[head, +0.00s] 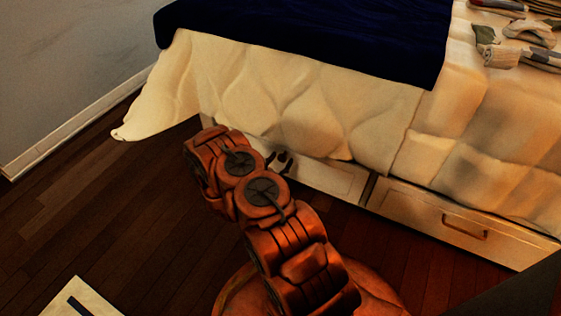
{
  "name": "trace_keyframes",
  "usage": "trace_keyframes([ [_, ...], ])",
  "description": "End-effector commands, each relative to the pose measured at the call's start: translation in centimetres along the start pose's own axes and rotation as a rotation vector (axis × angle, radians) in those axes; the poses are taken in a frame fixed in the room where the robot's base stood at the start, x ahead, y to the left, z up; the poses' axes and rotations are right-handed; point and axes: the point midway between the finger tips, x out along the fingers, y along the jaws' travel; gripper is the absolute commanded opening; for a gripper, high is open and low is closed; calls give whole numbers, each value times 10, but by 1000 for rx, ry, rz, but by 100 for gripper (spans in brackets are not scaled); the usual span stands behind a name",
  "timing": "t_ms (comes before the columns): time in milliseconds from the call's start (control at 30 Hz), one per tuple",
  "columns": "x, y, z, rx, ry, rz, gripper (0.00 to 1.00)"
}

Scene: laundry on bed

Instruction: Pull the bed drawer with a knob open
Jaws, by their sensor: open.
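The left bed drawer (335,180) is a pale panel low on the bed's side, under the hanging cover, and looks closed. My orange arm hides its left part, and I cannot make out its knob. My gripper (281,161) shows only as a small dark part beyond the arm, in front of this drawer's visible left part. It is open, with nothing seen between its fingers. I cannot tell whether it touches the drawer. The right bed drawer (420,212) has a bar handle (465,228) instead of a knob and also looks closed.
A cream quilt (285,100) hangs low over the drawer fronts, under a dark blue blanket (310,30). Folded laundry (503,55) lies on the bed at top right. The wooden floor (95,215) is clear at left, up to the wall. A pale flat object (85,300) lies at bottom left.

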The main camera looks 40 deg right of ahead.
Motion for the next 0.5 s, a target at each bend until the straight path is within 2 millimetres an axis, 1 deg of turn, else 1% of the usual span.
trace_keyframes([
  [33,0,0,0,0,0,0,61],
  [67,0,0,0,0,0,0,58],
  [500,0,0,0,0,0,1,12],
])
